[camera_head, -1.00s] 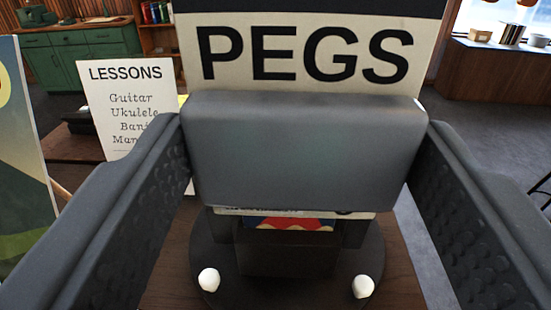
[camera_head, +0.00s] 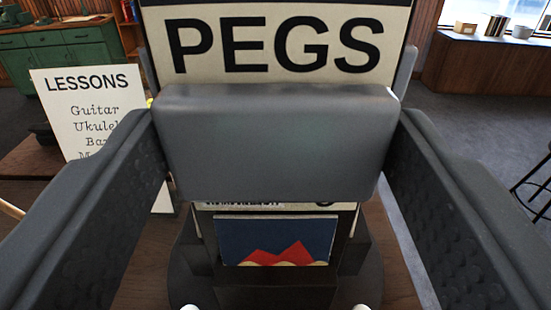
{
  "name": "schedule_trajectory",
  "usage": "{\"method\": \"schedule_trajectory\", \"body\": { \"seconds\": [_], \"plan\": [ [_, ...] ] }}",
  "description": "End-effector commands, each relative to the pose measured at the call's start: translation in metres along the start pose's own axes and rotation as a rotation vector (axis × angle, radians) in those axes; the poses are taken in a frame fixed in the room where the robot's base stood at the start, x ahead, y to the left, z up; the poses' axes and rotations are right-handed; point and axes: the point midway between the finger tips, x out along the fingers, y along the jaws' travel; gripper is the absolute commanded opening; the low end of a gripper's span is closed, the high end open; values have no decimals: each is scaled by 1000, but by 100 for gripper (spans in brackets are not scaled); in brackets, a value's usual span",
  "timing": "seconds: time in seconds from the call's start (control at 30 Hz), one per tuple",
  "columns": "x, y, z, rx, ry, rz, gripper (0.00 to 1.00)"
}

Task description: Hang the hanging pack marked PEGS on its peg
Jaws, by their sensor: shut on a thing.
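The PEGS pack (camera_head: 276,48) is upright in front of me, with a pale card in bold black letters and a grey block-like front (camera_head: 275,140). My gripper (camera_head: 273,118) has one dark, dimpled finger against each side of the grey block and is shut on it. The pack's top is cut off by the frame edge. Below and behind it is a dark display stand (camera_head: 255,288) with two white-tipped ends (camera_head: 361,307) at the bottom edge. The pack hides much of the stand, and I cannot make out an empty peg for it.
A blue and red picture card (camera_head: 275,240) shows on the stand below the pack. A white LESSONS sign (camera_head: 95,105) stands at left. A green cabinet (camera_head: 85,48) is at the back left, a wooden counter (camera_head: 480,65) at the back right. Grey floor at right is open, with a dark stool at the edge.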

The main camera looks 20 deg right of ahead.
Motion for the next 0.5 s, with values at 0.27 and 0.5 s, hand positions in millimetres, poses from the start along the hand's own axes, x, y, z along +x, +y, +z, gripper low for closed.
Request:
{"method": "schedule_trajectory", "body": {
  "seconds": [0.27,0.5],
  "plan": [
    [14,0,1,-2,-2,0,41],
    [26,-1,1,-2,-1,-1,41]
  ]
}}
